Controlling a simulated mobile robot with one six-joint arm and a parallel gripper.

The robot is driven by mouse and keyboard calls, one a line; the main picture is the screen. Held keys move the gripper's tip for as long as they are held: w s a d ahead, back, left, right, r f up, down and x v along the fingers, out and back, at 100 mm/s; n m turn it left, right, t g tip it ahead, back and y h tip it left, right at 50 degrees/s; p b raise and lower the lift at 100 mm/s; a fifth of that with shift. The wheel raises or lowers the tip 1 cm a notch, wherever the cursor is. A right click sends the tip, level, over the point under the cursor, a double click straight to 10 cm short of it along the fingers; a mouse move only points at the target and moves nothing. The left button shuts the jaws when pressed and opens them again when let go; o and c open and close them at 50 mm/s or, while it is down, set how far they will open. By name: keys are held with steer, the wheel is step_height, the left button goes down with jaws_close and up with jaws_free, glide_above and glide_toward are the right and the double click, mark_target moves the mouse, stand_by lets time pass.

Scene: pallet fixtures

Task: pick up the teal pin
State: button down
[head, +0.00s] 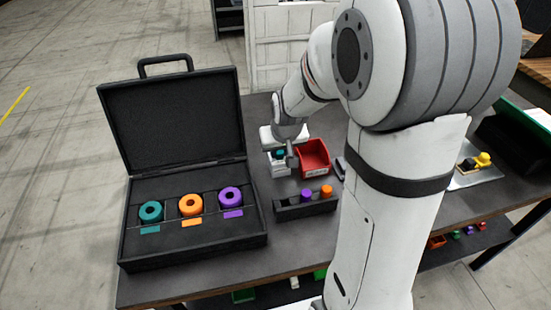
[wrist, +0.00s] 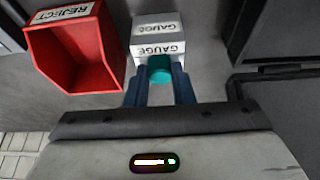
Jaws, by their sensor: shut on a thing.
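The teal pin (wrist: 160,71) is between the two blue fingers of my gripper (wrist: 160,82) in the wrist view, and the jaws are shut on it. Its round teal end faces the camera. In the head view a bit of the teal pin (head: 281,153) shows by my gripper (head: 285,158), over the white gauge block (head: 281,169). In the wrist view the gauge block (wrist: 157,29), marked GAUGE, lies just beyond the fingertips. I cannot tell whether the pin touches it or sits in it.
A red reject bin (head: 314,161) stands right of the gauge block. A black rack (head: 293,208) in front holds a purple pin (head: 306,195) and an orange pin (head: 327,191). An open black case (head: 180,253) on the left holds teal, orange and purple rings.

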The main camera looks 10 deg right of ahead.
mark_target(280, 153)
step_height(280, 153, up, 10)
stand_by(0.6)
stand_by(0.7)
